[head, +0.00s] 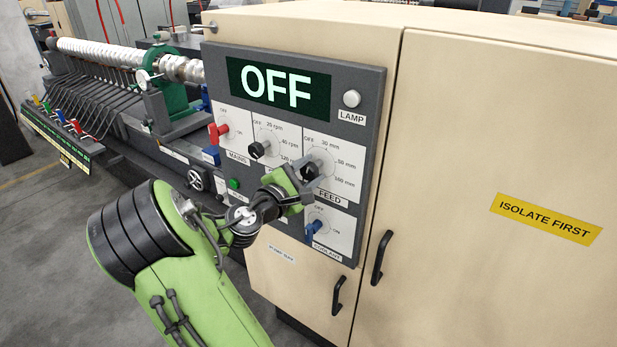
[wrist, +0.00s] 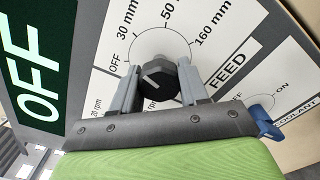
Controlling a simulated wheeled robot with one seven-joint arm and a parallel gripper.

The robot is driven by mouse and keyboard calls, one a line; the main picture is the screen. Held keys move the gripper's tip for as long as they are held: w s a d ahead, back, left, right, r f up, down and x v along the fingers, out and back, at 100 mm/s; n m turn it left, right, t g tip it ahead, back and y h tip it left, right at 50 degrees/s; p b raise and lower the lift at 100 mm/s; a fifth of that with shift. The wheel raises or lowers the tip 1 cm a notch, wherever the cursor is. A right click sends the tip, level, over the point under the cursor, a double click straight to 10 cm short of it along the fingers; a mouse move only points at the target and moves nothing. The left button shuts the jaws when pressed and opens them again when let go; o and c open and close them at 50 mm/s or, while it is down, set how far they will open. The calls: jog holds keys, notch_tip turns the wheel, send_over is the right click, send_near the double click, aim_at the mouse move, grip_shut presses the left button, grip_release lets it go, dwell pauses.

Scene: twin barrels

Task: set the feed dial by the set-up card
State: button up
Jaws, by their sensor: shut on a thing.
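The feed dial is a black knob (wrist: 158,78) with a white pointer line on a white plate marked OFF, 30 mm, 50 mm and 160 mm. In the wrist view the pointer line lies toward the OFF side. My gripper (wrist: 158,88) is shut on the knob, one grey finger on each side. In the head view my gripper (head: 309,175) reaches the feed dial (head: 310,171) from the lower left and partly covers it. The display (head: 278,89) reads OFF. I cannot make out a readable set-up card.
The red mains switch (head: 218,131) and another black dial marked in rpm (head: 260,149) lie left of the feed dial. The blue coolant switch (head: 316,228) is just below it. Cabinet handles (head: 381,257) stick out lower right.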

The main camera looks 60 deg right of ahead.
jog(key=m+b, duration=0.1)
jog(key=m, duration=0.1)
jog(key=m+b, duration=0.2)
jog(key=m, duration=0.1)
jog(key=shift+f+m+b, duration=0.2)
jog(key=shift+m+b, duration=0.1)
jog(key=m+b, duration=0.3)
jog(key=m, duration=0.1)
jog(key=shift+r+m, duration=0.1)
jog(key=shift+m, duration=0.2)
jog(key=shift+b, duration=0.3)
jog(key=o, duration=1)
jog(key=shift+r, duration=0.1)
jog(key=shift+o, duration=0.2)
jog(key=w+a+p, duration=0.1)
jog(key=w+a, duration=0.1)
jog(key=a, duration=1.3)
jog(key=shift+w+a, duration=0.25)
jog(key=shift+a, duration=0.1)
